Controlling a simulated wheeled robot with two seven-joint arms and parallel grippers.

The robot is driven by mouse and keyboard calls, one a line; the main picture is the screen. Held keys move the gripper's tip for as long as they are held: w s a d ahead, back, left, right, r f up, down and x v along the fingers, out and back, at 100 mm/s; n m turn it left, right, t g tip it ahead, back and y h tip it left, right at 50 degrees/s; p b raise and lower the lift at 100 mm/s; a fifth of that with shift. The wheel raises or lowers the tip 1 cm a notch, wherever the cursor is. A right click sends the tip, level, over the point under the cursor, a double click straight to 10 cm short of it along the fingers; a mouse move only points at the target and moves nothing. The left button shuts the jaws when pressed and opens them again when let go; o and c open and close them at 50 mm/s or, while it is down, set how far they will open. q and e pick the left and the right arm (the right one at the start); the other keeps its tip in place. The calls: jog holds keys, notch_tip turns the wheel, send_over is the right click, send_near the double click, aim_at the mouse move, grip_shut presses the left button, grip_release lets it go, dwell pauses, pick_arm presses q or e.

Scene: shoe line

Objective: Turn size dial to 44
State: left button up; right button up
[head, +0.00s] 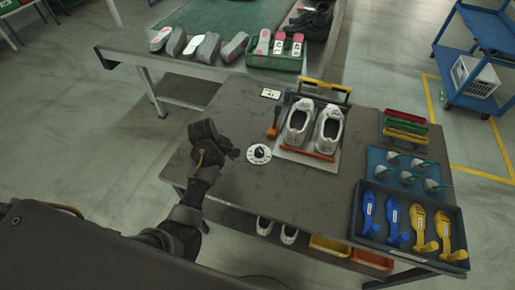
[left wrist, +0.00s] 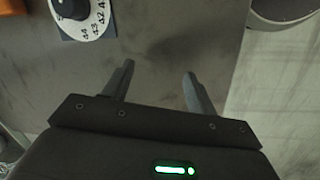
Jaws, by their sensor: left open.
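The size dial (head: 259,154) is a round white disc with a black knob, lying on the dark table left of the shoe fixture. In the left wrist view the dial (left wrist: 90,22) is cut off at the top left; numbers such as 42, 43 and 44 show on its rim, and part of the black knob shows. My left gripper (head: 236,153) is just left of the dial, above the table and apart from it. In the left wrist view its two fingers (left wrist: 158,82) are spread with nothing between them. My right gripper is not in view.
Two white shoes (head: 328,127) stand in a fixture with an orange lever (head: 274,122) beside it. A dark tray (head: 408,207) of blue and yellow shoe forms and a blue mat (head: 377,158) lie to the right. The table (head: 300,200) is clear in front of the dial.

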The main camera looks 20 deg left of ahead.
aim_at(259, 150)
pick_arm(q)
jog(key=w+d+r+n+h, duration=0.3)
jog(key=w+d+r+n, duration=0.25)
jog(key=w+r, duration=0.4)
jog(key=shift+n+g, duration=0.3)
jog(key=shift+n, duration=0.05)
jog(key=x, duration=0.4)
jog(key=a+b+x, duration=0.1)
jog(key=x, duration=0.3)
jog(key=w+x, duration=0.1)
jog(key=x, duration=0.3)
jog(key=shift+w+f+b, duration=0.1)
jog(key=shift+f+b, duration=0.25)
jog(key=shift+f, duration=0.2)
jog(key=shift+a, duration=0.1)
jog(key=c, duration=1)
